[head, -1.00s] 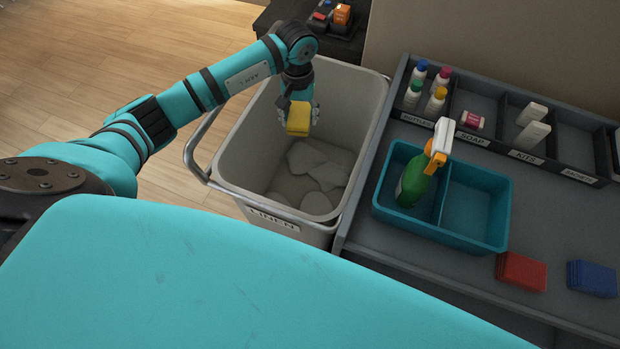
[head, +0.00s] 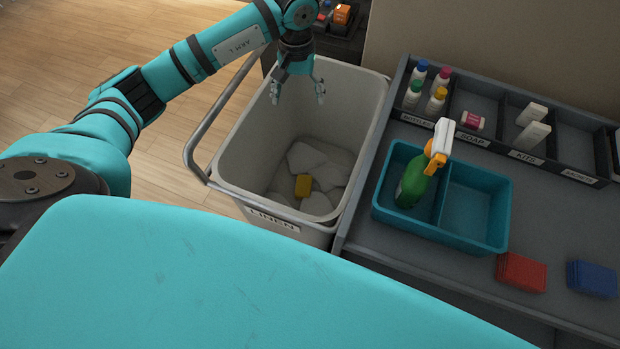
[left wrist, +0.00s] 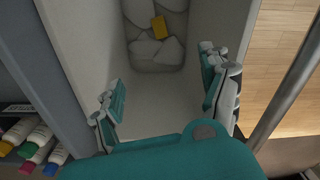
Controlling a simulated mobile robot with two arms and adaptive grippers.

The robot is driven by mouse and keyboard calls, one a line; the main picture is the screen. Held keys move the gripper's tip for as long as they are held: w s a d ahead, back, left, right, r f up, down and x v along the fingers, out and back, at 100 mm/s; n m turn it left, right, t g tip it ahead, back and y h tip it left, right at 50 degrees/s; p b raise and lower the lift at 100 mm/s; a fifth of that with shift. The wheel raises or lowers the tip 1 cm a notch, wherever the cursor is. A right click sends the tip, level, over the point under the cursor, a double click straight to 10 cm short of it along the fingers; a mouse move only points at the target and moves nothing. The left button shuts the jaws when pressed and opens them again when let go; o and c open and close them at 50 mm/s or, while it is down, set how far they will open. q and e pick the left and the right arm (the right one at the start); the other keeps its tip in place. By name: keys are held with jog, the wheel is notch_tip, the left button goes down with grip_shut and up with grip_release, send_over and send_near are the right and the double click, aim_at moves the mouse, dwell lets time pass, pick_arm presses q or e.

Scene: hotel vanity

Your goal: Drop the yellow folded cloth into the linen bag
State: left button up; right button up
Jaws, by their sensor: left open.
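The yellow folded cloth (head: 303,186) lies at the bottom of the linen bag, on pale grey crumpled linens. It also shows in the left wrist view (left wrist: 160,27). The linen bag (head: 240,150) is a grey open bin with a LINEN label on its front. My left gripper (head: 298,97) is open and empty above the bin's far part, pointing down. In the left wrist view its two spread fingers (left wrist: 163,95) have nothing between them, and the cloth is well beyond them. My right gripper is not in view.
A grey cart top (head: 430,270) stands right of the bin. It holds a teal caddy (head: 475,240) with a green spray bottle (head: 415,185), and red (head: 521,272) and blue cloths (head: 592,279). A metal handle (head: 190,150) runs along the bin's left.

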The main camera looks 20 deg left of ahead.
pick_arm(q)
jog(key=shift+r, duration=2.15)
